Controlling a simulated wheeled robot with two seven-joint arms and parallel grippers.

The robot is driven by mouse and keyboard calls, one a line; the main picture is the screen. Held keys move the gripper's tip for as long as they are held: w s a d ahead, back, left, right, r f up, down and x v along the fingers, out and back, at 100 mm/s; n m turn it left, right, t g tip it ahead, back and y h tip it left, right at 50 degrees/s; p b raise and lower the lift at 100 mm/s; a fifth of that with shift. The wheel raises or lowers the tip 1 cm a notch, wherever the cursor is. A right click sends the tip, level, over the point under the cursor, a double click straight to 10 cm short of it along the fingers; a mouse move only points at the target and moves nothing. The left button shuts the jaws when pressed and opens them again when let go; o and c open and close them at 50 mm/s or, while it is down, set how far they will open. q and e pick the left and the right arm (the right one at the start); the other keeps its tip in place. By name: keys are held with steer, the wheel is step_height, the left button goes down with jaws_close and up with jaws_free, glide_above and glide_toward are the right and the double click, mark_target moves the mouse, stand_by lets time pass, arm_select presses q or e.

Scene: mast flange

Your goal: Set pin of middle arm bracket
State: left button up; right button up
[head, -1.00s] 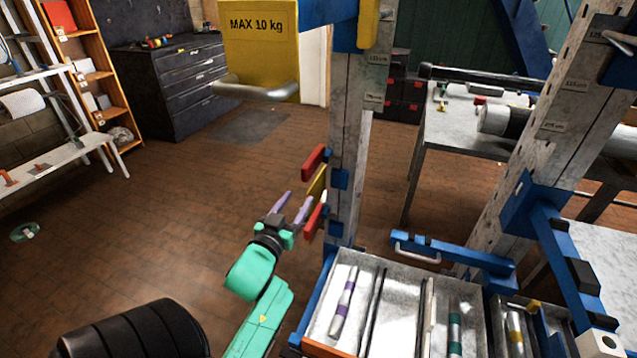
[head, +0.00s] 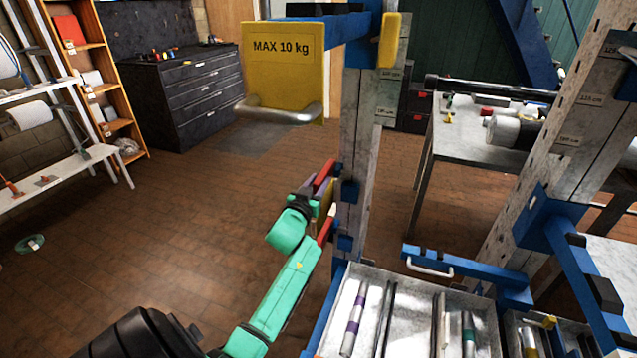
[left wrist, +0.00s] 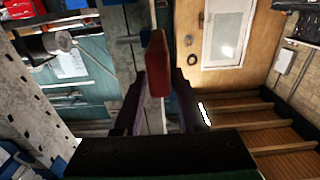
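A small bracket with a red upper piece (head: 325,172) and a lower red-and-white piece (head: 326,229) is on the left side of the grey post, by blue fittings (head: 349,190). My left gripper (head: 317,186) is at this bracket, its purple fingers apart. In the left wrist view, a red block (left wrist: 158,62) stands between and beyond the dark fingertips (left wrist: 159,78); I cannot tell if they touch it. Rods with a purple band (head: 354,320), a green band (head: 468,335) and a yellow band (head: 528,342) lie in the tray. My right gripper is out of view.
A yellow plate marked MAX 10 kg (head: 283,72) with a metal bar juts out above my left gripper. The metal tray (head: 412,300) is below, right of my forearm. A blue bar with a handle (head: 470,268) lies behind it.

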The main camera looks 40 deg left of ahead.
arm_select(q)
jaws_close()
steer(key=shift+f, duration=0.1)
stand_by(1.1)
